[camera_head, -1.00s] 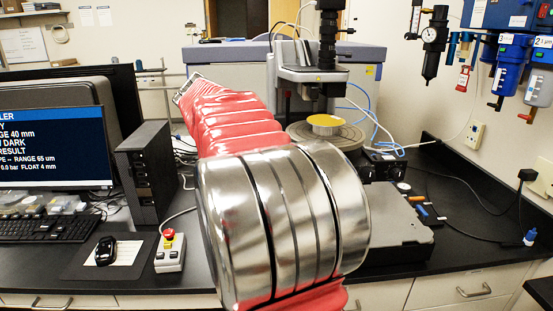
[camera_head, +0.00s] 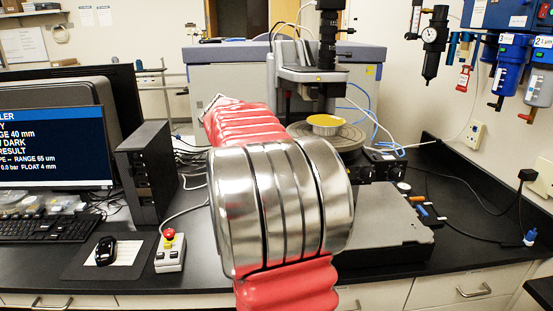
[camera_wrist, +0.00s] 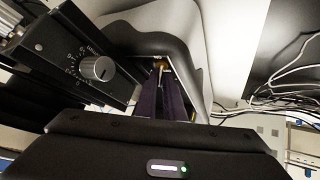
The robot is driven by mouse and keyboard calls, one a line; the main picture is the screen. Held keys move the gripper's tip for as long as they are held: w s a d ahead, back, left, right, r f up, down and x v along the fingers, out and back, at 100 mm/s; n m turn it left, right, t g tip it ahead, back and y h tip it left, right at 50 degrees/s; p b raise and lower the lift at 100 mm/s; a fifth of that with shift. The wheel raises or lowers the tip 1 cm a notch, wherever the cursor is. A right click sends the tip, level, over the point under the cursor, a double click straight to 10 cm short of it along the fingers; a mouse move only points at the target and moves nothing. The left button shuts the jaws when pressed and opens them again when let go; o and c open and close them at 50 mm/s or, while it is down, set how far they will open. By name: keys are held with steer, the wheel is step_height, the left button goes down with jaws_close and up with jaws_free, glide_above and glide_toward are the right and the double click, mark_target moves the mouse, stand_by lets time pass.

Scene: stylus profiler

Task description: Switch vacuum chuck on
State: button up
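The profiler's round chuck stage (camera_head: 345,137) carries a gold disc (camera_head: 325,121) under the dark vertical measuring head (camera_head: 328,40). My arm's red sleeve and steel joint cover the middle of the head view, hiding part of the instrument's front left. My gripper is hidden there. In the wrist view, dark narrow finger-like parts (camera_wrist: 165,92) reach from the black wrist body toward a grey rounded housing (camera_wrist: 185,30). Whether they are apart or together is unclear. A silver knob (camera_wrist: 98,68) with a marked scale sits on a black block at left. I cannot identify the vacuum switch.
A monitor (camera_head: 50,150), keyboard (camera_head: 45,228), black tower (camera_head: 147,170) and a red-button box (camera_head: 170,250) stand left on the bench. A flat grey box (camera_head: 385,225) lies right of my arm. Regulators and blue filters (camera_head: 507,62) hang on the right wall. Loose cables cross the bench.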

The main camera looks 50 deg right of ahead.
jaws_close()
steer(key=shift+d, duration=0.45)
steer(key=shift+a, duration=0.55)
steer(key=shift+a+f+t+h, duration=0.1)
steer(key=shift+a+t+h, duration=0.05)
steer(key=shift+t+h, duration=0.2)
steer(key=shift+s+a+f+m+t+h, duration=0.15)
steer(key=shift+s+a+m+t+h, duration=0.2)
steer(key=shift+h, duration=0.45)
steer(key=shift+s+a+f+m+t+h, duration=0.15)
steer(key=shift+m+t+h, duration=0.25)
steer(key=shift+h, duration=0.35)
steer(key=shift+s+a+f+m+t+h, duration=0.2)
steer(key=shift+m+t+h, duration=0.2)
steer(key=shift+h, duration=0.45)
steer(key=shift+s+a+f+m+t+h, duration=0.1)
steer(key=shift+a+f+m+t+h, duration=0.25)
steer(key=shift+h, duration=0.5)
steer(key=shift+d+r, duration=0.15)
